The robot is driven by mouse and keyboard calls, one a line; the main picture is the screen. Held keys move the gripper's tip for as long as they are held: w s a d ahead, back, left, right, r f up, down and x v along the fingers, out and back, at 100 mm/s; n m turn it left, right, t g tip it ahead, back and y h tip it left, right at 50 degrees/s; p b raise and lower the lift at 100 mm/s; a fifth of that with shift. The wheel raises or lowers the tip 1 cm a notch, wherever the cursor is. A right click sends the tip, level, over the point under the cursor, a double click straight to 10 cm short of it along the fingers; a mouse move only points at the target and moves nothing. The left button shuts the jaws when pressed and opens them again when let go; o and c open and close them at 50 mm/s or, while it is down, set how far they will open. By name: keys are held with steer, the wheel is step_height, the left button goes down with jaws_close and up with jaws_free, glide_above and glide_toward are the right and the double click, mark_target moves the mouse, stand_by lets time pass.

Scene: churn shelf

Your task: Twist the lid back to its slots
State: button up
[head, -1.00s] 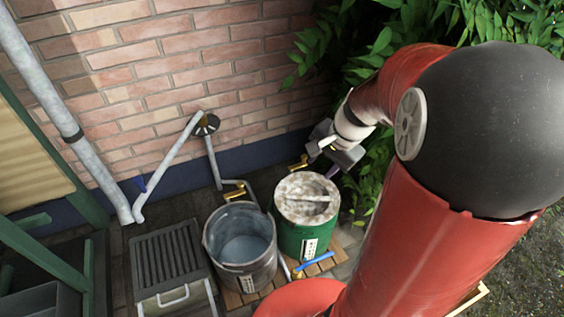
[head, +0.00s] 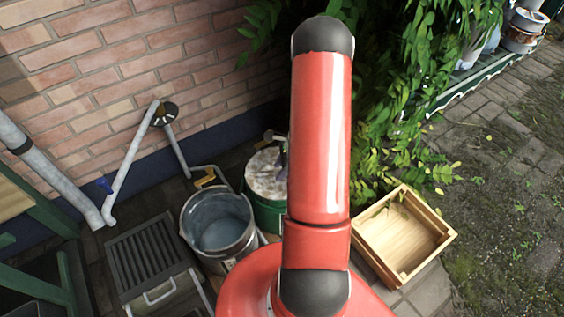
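The lid (head: 263,174) is round, pale and mottled, and lies on top of the green churn (head: 264,212). My red arm stands in front of it and covers its right part, so its raised bar and the slots cannot be made out. A small grey piece, perhaps my gripper (head: 283,149), shows at the arm's left edge by the lid's far side. The rest of my gripper is hidden behind the arm. I cannot tell whether it touches the lid or is open or shut.
A metal bucket (head: 217,226) stands left of the churn. A brass tap (head: 204,180) is behind it, near the brick wall (head: 90,75). A slatted dark box (head: 150,258) is further left. A wooden crate (head: 446,243) lies right of my arm, below leafy branches (head: 420,90).

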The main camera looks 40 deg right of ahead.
mark_target(278, 171)
steer(key=shift+x, duration=1.9)
jaws_close()
